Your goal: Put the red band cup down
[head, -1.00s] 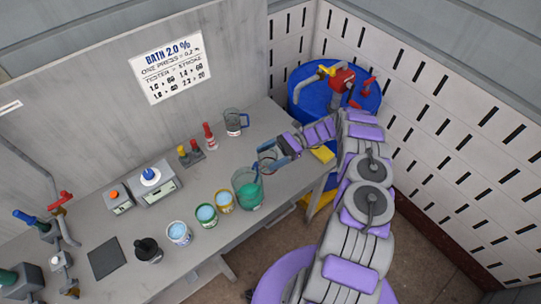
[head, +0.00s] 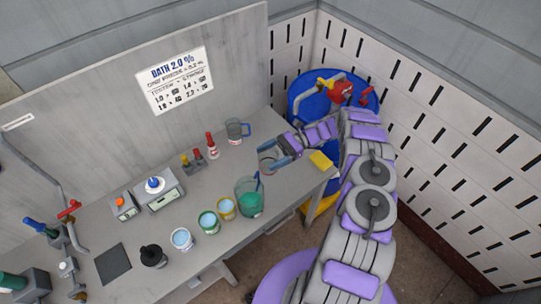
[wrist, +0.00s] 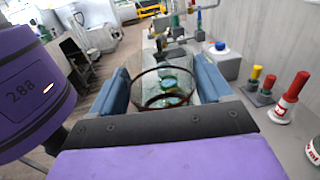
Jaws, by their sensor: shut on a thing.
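The red band cup (wrist: 163,98) is clear, with a dark red ring around its rim. It sits between the two blue pads of my gripper (wrist: 163,82), which is shut on it. In the head view the cup (head: 267,161) is small and partly hidden by my gripper (head: 270,156). They are over the right part of the grey bench (head: 290,180), behind the green-filled beaker (head: 250,204). I cannot tell whether the cup's base touches the bench.
A clear mug (head: 234,131) and a red-capped bottle (head: 212,150) stand towards the back wall. A yellow sponge (head: 320,160) lies near the right edge. Yellow (head: 227,209), green (head: 208,223) and white (head: 182,240) banded cups line the front. Bare bench shows around my gripper.

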